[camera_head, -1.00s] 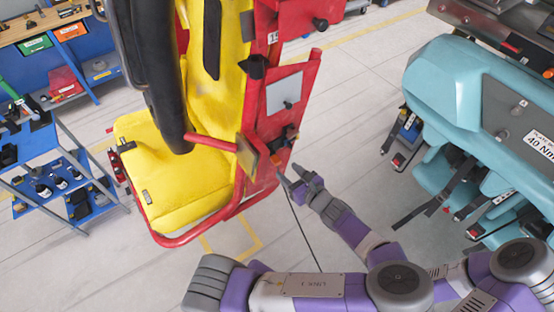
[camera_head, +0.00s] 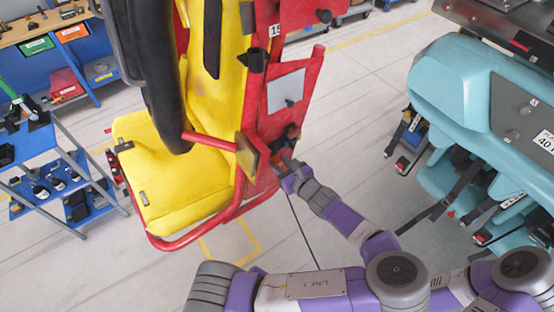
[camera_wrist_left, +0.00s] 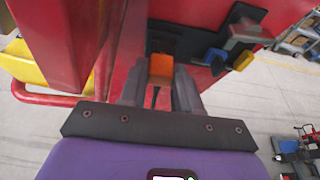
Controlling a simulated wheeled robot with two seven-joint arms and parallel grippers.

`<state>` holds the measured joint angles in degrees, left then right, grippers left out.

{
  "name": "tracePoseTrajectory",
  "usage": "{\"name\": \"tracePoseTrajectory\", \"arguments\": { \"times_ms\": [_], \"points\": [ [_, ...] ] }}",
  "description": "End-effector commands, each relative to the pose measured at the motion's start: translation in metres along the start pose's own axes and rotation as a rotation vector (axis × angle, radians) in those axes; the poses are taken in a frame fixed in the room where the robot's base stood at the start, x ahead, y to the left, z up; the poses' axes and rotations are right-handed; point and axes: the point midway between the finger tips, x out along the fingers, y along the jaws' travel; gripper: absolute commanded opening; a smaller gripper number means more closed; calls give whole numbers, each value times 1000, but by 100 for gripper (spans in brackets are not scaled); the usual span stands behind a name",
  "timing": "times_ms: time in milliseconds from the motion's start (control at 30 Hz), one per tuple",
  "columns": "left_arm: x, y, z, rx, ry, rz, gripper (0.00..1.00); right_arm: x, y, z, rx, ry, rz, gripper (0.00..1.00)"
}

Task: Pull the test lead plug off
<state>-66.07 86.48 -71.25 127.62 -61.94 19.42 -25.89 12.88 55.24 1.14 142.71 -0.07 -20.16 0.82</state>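The test lead plug (camera_wrist_left: 161,69) is an orange block in the left wrist view, with a dark lead below it, against the red frame of the yellow seat. My left gripper (camera_head: 288,168) is at the red panel beside the seat in the head view. In the left wrist view its two grey fingers (camera_wrist_left: 161,85) stand on either side of the plug, very close to it. I cannot tell whether they press on it. The thin black lead (camera_head: 303,233) hangs from the panel to the floor. My right gripper is not in view.
The yellow seat (camera_head: 188,185) with its red tube frame (camera_head: 180,241) is left of my gripper. A teal seat unit (camera_head: 457,92) stands at the right. A blue cart (camera_head: 88,199) is at the far left. Grey floor lies open between the seats.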

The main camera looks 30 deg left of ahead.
Motion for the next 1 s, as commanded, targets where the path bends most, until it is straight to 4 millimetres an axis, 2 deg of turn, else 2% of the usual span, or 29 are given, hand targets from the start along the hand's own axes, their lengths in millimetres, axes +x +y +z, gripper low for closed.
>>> {"name": "tracePoseTrajectory", "arguments": {
  "times_ms": [33,200,767,1000],
  "points": [
    [0,0,0,0,0,0,24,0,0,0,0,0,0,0],
    [0,0,0,0,0,0,0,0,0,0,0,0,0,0],
    [-4,0,-2,1,2,-1,0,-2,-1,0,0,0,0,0],
    [-12,-1,-3,0,2,-2,0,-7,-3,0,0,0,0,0]
  ]
}}
